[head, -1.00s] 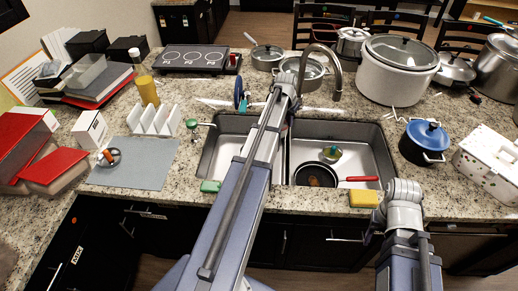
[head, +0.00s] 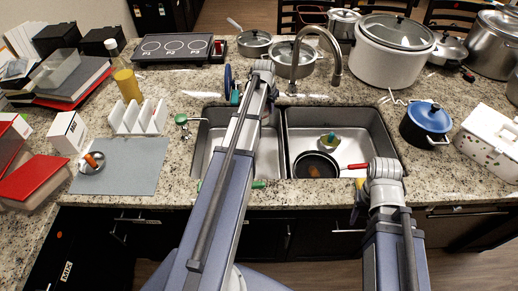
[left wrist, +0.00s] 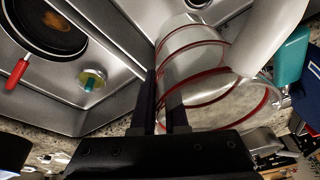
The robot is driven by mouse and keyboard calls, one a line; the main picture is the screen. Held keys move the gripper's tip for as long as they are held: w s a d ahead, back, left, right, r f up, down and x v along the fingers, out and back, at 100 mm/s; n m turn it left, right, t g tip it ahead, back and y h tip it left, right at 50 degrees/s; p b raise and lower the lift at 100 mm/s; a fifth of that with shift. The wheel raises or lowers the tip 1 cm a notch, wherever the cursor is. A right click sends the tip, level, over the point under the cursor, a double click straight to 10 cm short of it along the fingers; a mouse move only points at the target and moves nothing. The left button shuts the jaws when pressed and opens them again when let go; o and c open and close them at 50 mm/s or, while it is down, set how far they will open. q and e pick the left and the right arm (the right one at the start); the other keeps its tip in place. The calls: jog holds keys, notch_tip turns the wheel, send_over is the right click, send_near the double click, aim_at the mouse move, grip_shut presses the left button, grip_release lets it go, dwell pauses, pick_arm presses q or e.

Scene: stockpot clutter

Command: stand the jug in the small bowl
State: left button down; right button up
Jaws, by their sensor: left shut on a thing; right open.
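The jug (left wrist: 190,60) is clear with red rings and fills the middle of the left wrist view. My left gripper (left wrist: 162,84) is shut on it. In the head view my left arm hides the jug and fingers, over the sink near the tap. A small metal bowl (head: 98,168) sits on the grey mat at the left, with an orange-and-white thing in it.
A black pan (head: 316,165) with a red handle lies in the right sink basin. The tap (head: 333,55) arches behind. A white rack (head: 137,117) and an oil bottle (head: 126,82) stand behind the grey mat (head: 135,165), whose right part is clear. A blue-lidded pot (head: 425,125) is at right.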

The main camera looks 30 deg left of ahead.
pick_arm(q)
notch_tip(320, 180, down, 6)
jog(key=b, duration=0.5)
jog(key=shift+d, duration=0.15)
notch_tip(320, 180, down, 10)
jog(key=b, duration=1)
jog(key=shift+f, duration=0.15)
jog(key=c, duration=0.9)
grip_release()
